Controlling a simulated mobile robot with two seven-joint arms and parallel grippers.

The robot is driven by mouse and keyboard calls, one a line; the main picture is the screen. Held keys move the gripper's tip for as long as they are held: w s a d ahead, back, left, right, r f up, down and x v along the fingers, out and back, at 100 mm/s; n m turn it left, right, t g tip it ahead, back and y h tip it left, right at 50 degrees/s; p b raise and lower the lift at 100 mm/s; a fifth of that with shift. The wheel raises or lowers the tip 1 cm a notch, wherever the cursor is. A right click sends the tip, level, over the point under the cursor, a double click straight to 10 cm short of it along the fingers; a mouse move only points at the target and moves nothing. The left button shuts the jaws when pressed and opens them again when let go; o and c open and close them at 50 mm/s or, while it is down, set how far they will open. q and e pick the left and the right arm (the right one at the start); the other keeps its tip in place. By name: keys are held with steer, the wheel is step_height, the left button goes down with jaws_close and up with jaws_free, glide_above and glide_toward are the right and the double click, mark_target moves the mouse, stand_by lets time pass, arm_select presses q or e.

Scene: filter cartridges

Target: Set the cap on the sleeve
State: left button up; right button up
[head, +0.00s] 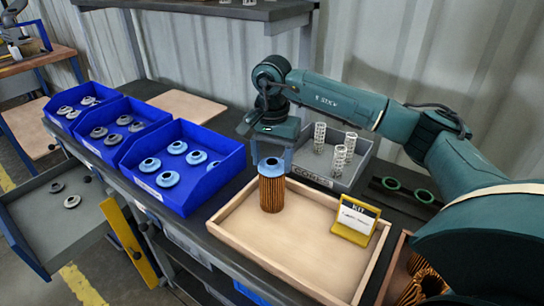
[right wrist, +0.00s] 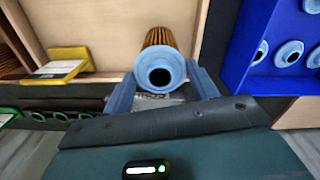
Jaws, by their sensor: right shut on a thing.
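The blue ring-shaped cap (head: 271,167) is at the top of the orange-brown pleated sleeve (head: 272,194), which stands upright at the back left corner of the wooden tray (head: 300,240). My right gripper (head: 271,158) comes down from behind and is shut on the cap. In the right wrist view the cap (right wrist: 160,70) lies between the two blue-grey fingers, with its dark centre hole facing the camera and the pleated sleeve (right wrist: 161,37) behind it. The cap looks in line with the sleeve; I cannot tell whether it is fully seated. My left gripper is not in view.
A yellow KIT sign (head: 354,222) stands in the tray's right part; the tray's middle is bare. Left are blue bins with more caps (head: 215,190). A grey bin (head: 318,178) holds white mesh tubes. More pleated sleeves (head: 425,281) show at the bottom right.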

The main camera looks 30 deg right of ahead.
steer(key=shift+f, duration=0.35)
steer(key=o, duration=1)
steer(key=shift+r, duration=0.25)
step_height(320, 180, up, 13)
steer(key=shift+f, duration=0.15)
